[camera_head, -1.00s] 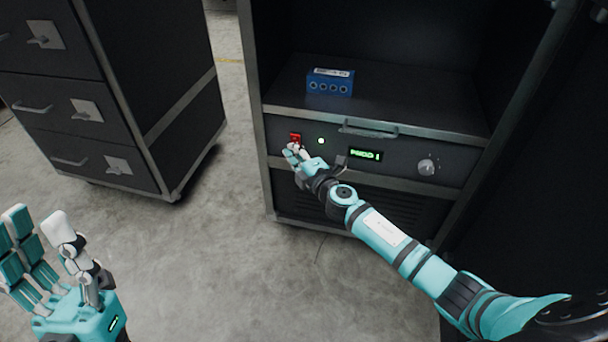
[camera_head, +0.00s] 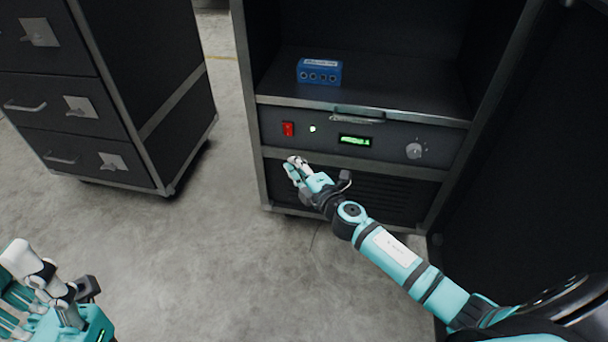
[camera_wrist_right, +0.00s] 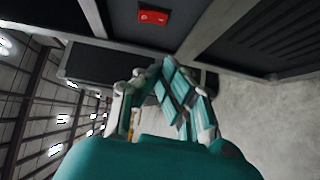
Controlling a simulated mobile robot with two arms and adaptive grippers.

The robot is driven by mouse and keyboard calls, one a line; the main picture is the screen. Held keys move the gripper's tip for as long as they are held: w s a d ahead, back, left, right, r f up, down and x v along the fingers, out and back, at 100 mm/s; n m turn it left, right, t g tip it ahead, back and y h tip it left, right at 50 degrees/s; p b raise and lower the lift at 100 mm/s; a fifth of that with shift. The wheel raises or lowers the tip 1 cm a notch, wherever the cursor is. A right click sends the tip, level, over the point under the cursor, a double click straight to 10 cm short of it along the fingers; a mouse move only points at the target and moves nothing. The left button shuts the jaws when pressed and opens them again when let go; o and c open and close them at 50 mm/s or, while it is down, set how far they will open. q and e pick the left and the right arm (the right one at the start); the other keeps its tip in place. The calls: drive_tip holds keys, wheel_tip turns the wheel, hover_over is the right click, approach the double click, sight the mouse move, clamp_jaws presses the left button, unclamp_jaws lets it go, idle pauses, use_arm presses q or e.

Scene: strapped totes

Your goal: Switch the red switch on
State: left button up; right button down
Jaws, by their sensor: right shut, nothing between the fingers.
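The red switch (camera_head: 288,129) sits at the left end of the dark control panel, uncovered. In the right wrist view the red switch (camera_wrist_right: 153,16) shows pale marks on its face at the top. I cannot tell which side is pressed in. My right gripper (camera_head: 295,165) is shut and empty, just below the switch and apart from it, in front of the lower cabinet section. Its curled fingers show in the right wrist view (camera_wrist_right: 165,95). My left gripper (camera_head: 38,278) is at the lower left, open and empty, partly cut off by the picture edge.
A drawer handle (camera_head: 358,118) juts out above. A blue box (camera_head: 319,72) lies on the shelf. A drawer cabinet (camera_head: 150,95) stands left; floor between is clear.

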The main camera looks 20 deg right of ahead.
drive_tip(key=shift+f+v, duration=0.15)
drive_tip(key=shift+v, duration=0.85)
drive_tip(key=shift+f+v, duration=0.15)
drive_tip(key=shift+v, duration=0.85)
